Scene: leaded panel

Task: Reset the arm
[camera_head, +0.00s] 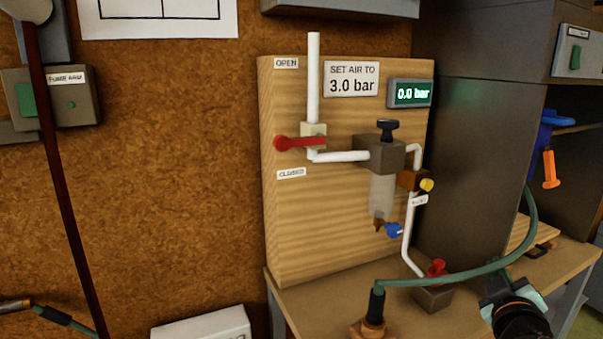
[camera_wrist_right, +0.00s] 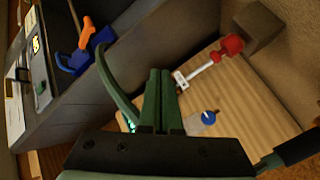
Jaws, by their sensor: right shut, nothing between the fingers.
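My right gripper (camera_head: 492,292) is at the lower right of the head view, in front of the bench and the dark cabinet. It is apart from the wooden air panel (camera_head: 345,220). In the right wrist view its dark green fingers (camera_wrist_right: 163,100) are together with nothing between them. On the panel, a red lever (camera_head: 298,142) points left across the white pipe, between the OPEN and CLOSED labels. The display (camera_head: 410,93) reads 0.0 bar; a sign (camera_head: 351,79) says SET AIR TO 3.0 bar. My left gripper is not in view.
A green hose (camera_head: 470,276) arcs over the bench close to my right gripper. A red knob (camera_head: 437,267) sits on a block at the bench's back. A blue and orange tool (camera_head: 549,168) hangs at the right. A FUME ARM switch box (camera_head: 70,95) is at the left.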

